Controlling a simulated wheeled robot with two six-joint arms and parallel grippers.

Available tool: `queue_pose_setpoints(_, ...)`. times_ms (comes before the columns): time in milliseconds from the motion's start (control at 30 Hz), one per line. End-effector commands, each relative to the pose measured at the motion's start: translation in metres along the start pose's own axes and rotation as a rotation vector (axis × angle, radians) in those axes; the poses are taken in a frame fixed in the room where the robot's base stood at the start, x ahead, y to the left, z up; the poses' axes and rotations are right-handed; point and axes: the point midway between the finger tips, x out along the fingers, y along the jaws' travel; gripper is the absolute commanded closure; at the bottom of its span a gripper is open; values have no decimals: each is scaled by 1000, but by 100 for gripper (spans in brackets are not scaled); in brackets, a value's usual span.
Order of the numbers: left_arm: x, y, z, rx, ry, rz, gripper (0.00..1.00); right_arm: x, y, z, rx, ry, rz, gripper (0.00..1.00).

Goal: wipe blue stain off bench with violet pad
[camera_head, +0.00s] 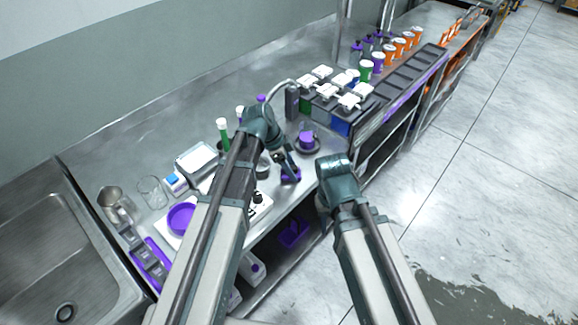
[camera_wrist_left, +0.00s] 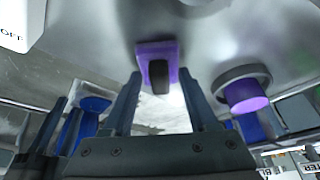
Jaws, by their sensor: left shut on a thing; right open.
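The violet pad (camera_head: 291,178) with its black handle is at my left gripper (camera_head: 287,168), low over the bench (camera_head: 330,112) near its front edge. I cannot tell whether the pad touches the bench. I cannot make out a blue stain; my arm and the pad cover part of the bench. My right gripper (camera_head: 322,204) is empty by the bench's front edge, its fingers mostly hidden by its wrist.
A violet cylinder (camera_head: 306,137) on a dark round dish stands just behind the pad. Dye tanks (camera_head: 340,122) with white tops stand to the right. A violet bowl (camera_head: 182,218), a glass beaker (camera_head: 151,192) and a sink (camera_head: 60,250) are left.

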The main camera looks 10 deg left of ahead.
Motion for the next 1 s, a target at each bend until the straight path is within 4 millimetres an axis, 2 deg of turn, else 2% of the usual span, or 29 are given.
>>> queue_pose_setpoints(467,12,26,-21,2,0,2,85,3,0,0,0,0,0,56)
queue_pose_setpoints(800,13,28,-23,2,-1,5,85,3,0,0,0,0,0,56)
queue_pose_setpoints(1000,2,27,-28,1,-1,4,86,-9,1,0,0,0,0,56)
